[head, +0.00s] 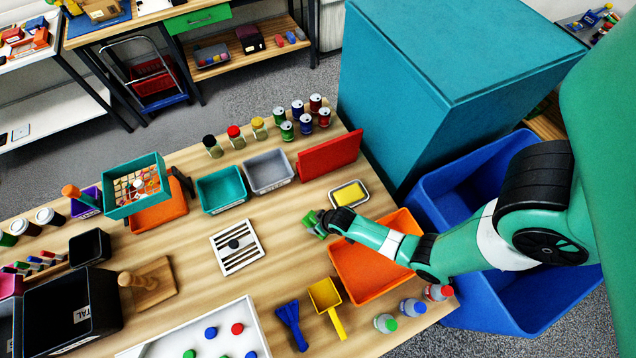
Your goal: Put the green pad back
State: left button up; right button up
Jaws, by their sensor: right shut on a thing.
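My right gripper (322,222) reaches in from the right over the table. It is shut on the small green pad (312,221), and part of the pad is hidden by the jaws. Just above and to the right of it, a shallow metal tray (364,199) holds a yellow sponge (348,194). I cannot tell how far the pad is above the table. My left gripper does not show.
An orange bin (372,282) lies under my right forearm. A red panel (329,154), a grey bin (268,171) and a teal bin (221,189) stand behind. A white slotted plate (236,247) lies left. Bare wood surrounds the gripper's left side.

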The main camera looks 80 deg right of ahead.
jog(key=o, duration=1.2)
jog(key=shift+f, duration=0.1)
jog(key=shift+c, duration=0.2)
jog(key=p+v, duration=0.8)
jog(key=v, duration=0.4)
